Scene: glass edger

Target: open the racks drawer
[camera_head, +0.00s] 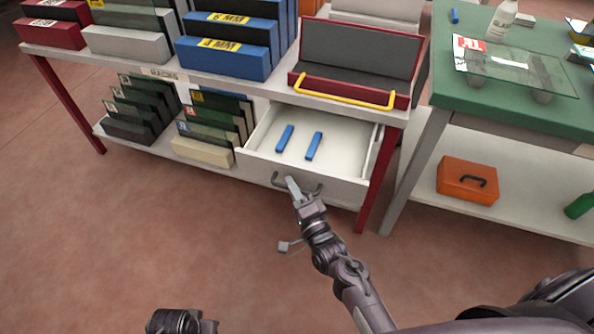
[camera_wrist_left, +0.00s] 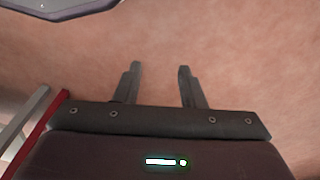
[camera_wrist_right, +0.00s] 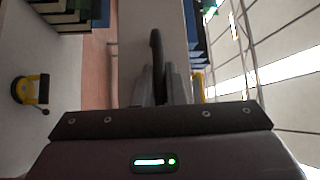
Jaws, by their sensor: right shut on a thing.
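The racks drawer (camera_head: 328,186) under the table's right part stands pulled out, with its inside showing. Two blue bars (camera_head: 314,146) lie in it. A dark curved handle (camera_head: 316,192) is on its front; in the right wrist view the handle (camera_wrist_right: 156,48) runs between my fingers. My right gripper (camera_head: 293,188) is at the handle's left part and shut on it. It also shows in the right wrist view (camera_wrist_right: 158,82). My left gripper (camera_wrist_left: 158,85) is open and empty over bare floor in the left wrist view.
A red tray with a yellow bar (camera_head: 344,93) sits on the tabletop above the drawer. Glass racks (camera_head: 215,120) stand on the shelf left of it. A green-topped table (camera_head: 480,97) with an orange case (camera_head: 467,182) below is at right. The floor (camera_head: 150,220) in front is clear.

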